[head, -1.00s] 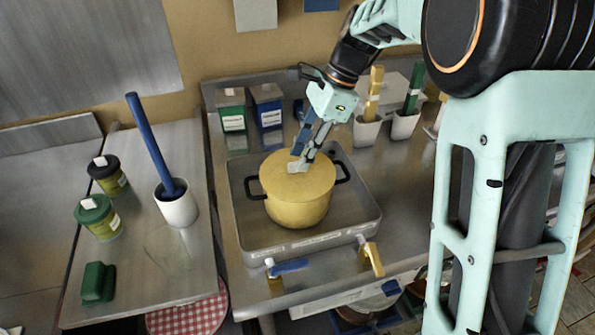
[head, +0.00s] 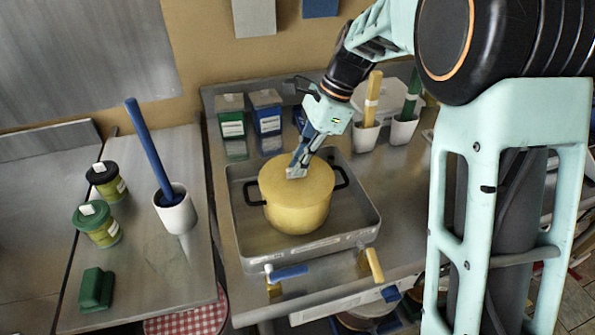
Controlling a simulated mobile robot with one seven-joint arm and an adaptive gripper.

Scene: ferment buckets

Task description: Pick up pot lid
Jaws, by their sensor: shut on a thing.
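The yellow pot (head: 297,214) stands upright in a shallow metal basin and has black side handles. Its pale yellow lid (head: 312,180) sits on top, and I see no clear gap between lid and pot. My gripper (head: 296,173) points down at the middle of the lid. Its fingers are together and shut on the lid's top, where the grip hides the knob.
The metal basin (head: 364,237) surrounds the pot. Behind stand a green box (head: 231,122), a blue box (head: 267,118) and white holders (head: 365,136) with upright tools. Blue (head: 288,272) and yellow (head: 374,264) tap levers are in front. A white cup (head: 176,213) with a blue-handled tool stands left.

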